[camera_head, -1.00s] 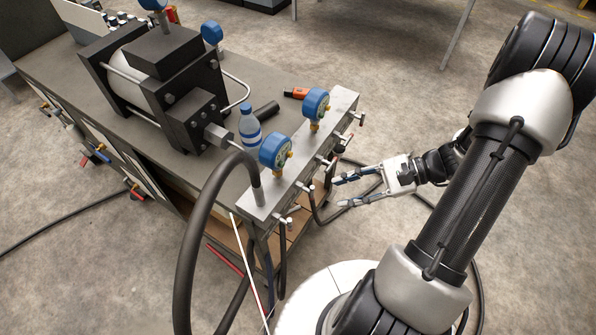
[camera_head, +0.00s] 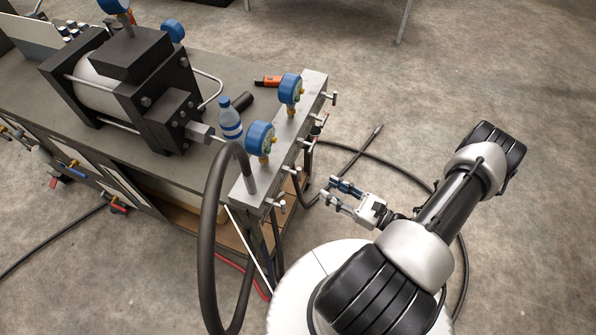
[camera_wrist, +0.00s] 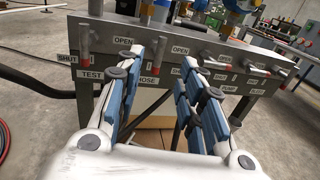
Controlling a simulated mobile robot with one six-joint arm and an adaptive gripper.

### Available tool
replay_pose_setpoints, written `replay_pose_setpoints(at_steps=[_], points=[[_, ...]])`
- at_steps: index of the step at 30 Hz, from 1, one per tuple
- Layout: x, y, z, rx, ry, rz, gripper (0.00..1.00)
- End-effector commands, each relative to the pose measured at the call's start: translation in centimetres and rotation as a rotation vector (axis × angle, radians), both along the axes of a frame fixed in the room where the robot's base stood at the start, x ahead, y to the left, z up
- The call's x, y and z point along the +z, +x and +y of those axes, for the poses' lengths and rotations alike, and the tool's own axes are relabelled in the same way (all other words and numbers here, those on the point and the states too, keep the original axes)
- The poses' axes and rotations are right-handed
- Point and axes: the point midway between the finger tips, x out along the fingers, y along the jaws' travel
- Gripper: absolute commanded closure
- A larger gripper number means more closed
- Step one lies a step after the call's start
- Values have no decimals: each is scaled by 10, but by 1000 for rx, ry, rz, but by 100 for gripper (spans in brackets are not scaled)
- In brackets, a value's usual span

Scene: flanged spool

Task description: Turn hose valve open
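The hose valve belongs to the grey valve panel (camera_wrist: 225,48), where the HOSE label (camera_wrist: 148,81) shows just right of my left finger in the wrist view.
A red lever (camera_wrist: 85,39) stands above the TEST label at the panel's left. More handles (camera_wrist: 232,62) lie right, near PUMP and BLEED. A thick black hose (camera_head: 209,230) arches off the manifold; another hose lies on the floor. A bottle (camera_head: 230,118) stands on the bench (camera_head: 60,95).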

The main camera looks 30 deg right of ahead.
Motion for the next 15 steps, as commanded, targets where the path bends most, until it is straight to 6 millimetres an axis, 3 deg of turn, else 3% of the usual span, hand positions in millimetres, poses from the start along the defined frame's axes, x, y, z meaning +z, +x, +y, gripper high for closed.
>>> replay_pose_setpoints(at_steps=[6,15], points=[[0,44,25,9,0,0,65],[0,93,48,6,-2,-1,65]])
